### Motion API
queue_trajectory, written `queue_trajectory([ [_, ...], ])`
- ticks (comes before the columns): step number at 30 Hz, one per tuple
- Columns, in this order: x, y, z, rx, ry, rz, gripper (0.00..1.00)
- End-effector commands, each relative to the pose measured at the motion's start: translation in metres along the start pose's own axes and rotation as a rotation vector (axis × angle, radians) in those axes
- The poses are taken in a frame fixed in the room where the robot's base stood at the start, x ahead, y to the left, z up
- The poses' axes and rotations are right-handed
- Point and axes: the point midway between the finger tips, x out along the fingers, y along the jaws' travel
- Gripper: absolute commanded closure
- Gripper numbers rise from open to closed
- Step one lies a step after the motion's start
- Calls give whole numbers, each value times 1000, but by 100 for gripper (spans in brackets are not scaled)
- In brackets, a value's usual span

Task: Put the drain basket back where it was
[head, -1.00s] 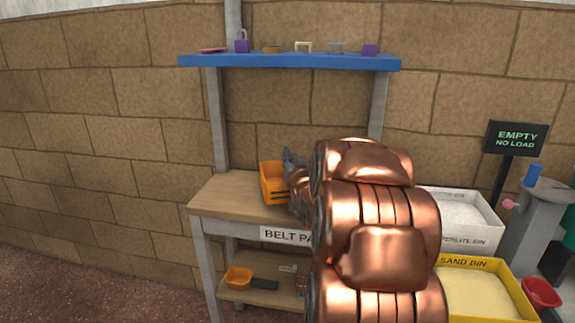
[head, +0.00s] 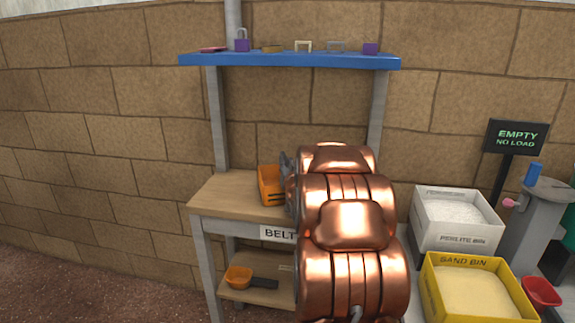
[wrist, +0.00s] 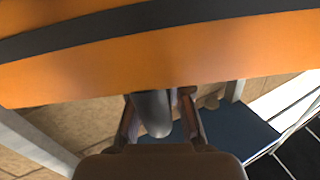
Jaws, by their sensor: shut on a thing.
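The drain basket looks like the orange basket (head: 268,186) with dark bands, at the bench top in the head view. I cannot tell whether it rests on the bench or hangs just above it. In the wrist view its orange wall (wrist: 170,62) with a dark band fills the top of the picture. My gripper (head: 285,166) is at the basket's right side in the head view, partly hidden by my copper arm. In the wrist view my gripper (wrist: 159,98) is shut on a dark grey rounded part in front of the orange wall, apparently the basket's grip.
The wooden bench (head: 225,196) is clear left of the basket. A blue shelf (head: 290,60) above holds several small items. An orange scoop (head: 238,277) lies on the lower shelf. A perlite bin (head: 455,235), a sand bin (head: 460,262) and a sign (head: 517,135) stand right.

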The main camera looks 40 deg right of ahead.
Motion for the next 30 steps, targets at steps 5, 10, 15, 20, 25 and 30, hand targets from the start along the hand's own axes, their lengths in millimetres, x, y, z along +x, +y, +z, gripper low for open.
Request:
queue_trajectory([
  [5, 0, 0, 1, 0, 1, 0, 100],
  [10, 0, 0, 2, -1, 1, 0, 71],
  [15, 0, 0, 2, -1, 1, -1, 57],
  [20, 0, 0, 2, -1, 1, -1, 57],
  [25, 0, -1, -3, -1, 2, -1, 57],
  [30, -15, 0, -2, -1, 2, 0, 57],
])
